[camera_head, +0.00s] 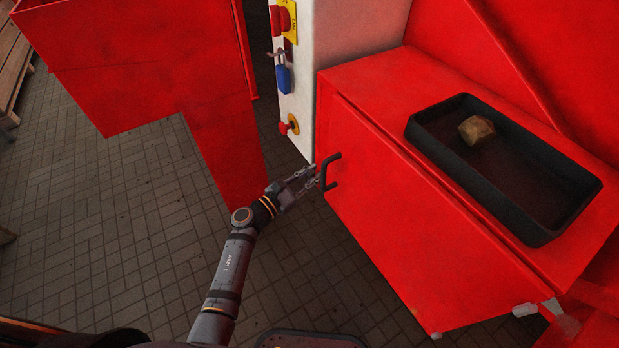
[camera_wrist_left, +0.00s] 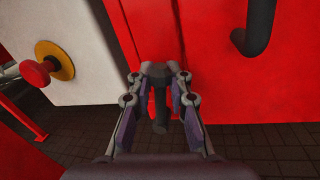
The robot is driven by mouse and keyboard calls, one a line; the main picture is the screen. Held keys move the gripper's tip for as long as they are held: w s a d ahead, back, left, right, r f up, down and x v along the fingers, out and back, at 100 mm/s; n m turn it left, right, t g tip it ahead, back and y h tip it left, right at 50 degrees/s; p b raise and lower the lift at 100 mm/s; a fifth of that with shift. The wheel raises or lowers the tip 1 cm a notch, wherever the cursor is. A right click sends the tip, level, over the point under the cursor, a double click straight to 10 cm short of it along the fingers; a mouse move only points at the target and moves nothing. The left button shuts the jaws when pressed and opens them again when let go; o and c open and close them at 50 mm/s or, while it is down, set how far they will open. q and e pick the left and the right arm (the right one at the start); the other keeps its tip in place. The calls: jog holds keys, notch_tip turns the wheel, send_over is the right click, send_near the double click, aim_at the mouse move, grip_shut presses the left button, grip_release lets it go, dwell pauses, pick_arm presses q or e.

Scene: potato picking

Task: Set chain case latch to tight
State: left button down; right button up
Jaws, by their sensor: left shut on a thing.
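The chain case is a red box with a flat front door (camera_head: 400,215), and a black bar handle (camera_head: 331,172) stands out near its left edge. The handle also shows at the upper right in the left wrist view (camera_wrist_left: 258,28). A dark grey latch lever (camera_wrist_left: 160,112) hangs at the case's left edge, between my left gripper's fingers. My left gripper (camera_head: 306,178) is shut on this latch, beside and left of the handle; it fills the middle of the left wrist view (camera_wrist_left: 158,95). In the head view the latch cannot be made out behind the gripper. My right gripper is not in view.
A black tray (camera_head: 540,232) with one potato (camera_head: 477,130) sits on the case. A pale control panel (camera_head: 297,75) with a red knob (camera_head: 289,126), blue padlock (camera_head: 284,80) and red switch stands behind left. A red chute (camera_head: 215,120) is further left. Paved floor (camera_head: 130,220) is clear.

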pick_arm(q)
jog(key=shift+f, duration=0.1)
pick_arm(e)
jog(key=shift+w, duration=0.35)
pick_arm(q)
jog(key=c, duration=1.4)
grip_release()
jog(key=shift+s, duration=0.1)
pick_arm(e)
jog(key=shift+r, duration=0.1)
